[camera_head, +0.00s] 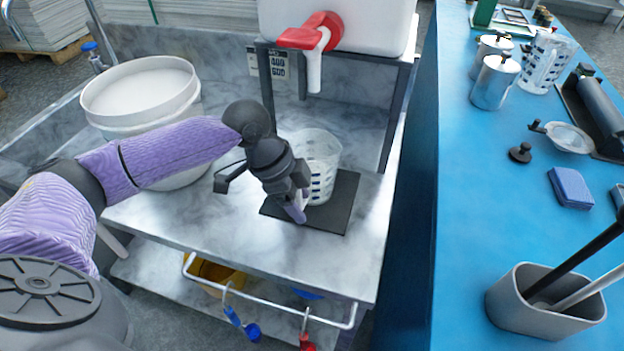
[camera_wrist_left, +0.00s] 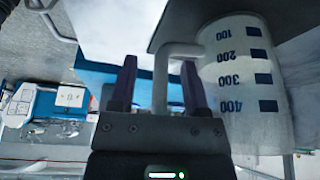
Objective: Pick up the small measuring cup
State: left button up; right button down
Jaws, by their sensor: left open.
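A clear measuring cup (camera_head: 321,160) with dark blue marks stands upright on a black mat (camera_head: 345,190) under the dispenser's tap. My left gripper (camera_head: 299,210) is at the cup's near left side, fingers pointing down toward the mat. In the left wrist view, the cup (camera_wrist_left: 243,85) is at the right, with marks from 100 to 400. Its pale handle (camera_wrist_left: 166,50) shows between the two open fingers (camera_wrist_left: 158,75); I cannot tell whether they touch it. A second clear measuring cup (camera_head: 546,62) stands on the blue table. My right gripper is not in view.
A white dispenser with a red tap (camera_head: 312,35) stands on a dark frame above the mat. A white bucket (camera_head: 140,90) is behind my left arm. The blue table (camera_head: 475,200) at the right holds metal cans (camera_head: 495,82) and a grey container (camera_head: 545,310).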

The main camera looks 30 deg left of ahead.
pick_arm(q)
grip_shut()
dwell(1.4)
